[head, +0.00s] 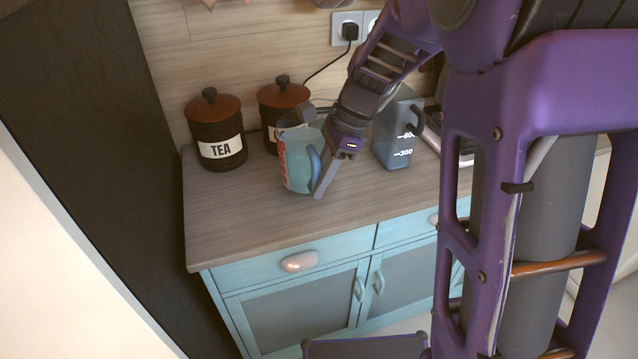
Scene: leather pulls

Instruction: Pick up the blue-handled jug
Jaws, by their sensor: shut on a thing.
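The blue-handled jug (296,163) has a pale blue-green body with a red patch on its left side and a blue handle (314,160) on its right. One finger points down in front of the handle. The other finger is behind the jug's rim, and the exact contact is partly hidden.
A dark TEA canister (217,138) and another canister (281,102) stand behind and to the left. A grey measuring jug (397,135) stands just right of my gripper. A plugged cord (330,66) hangs at the wall. The counter's front left (228,222) is clear.

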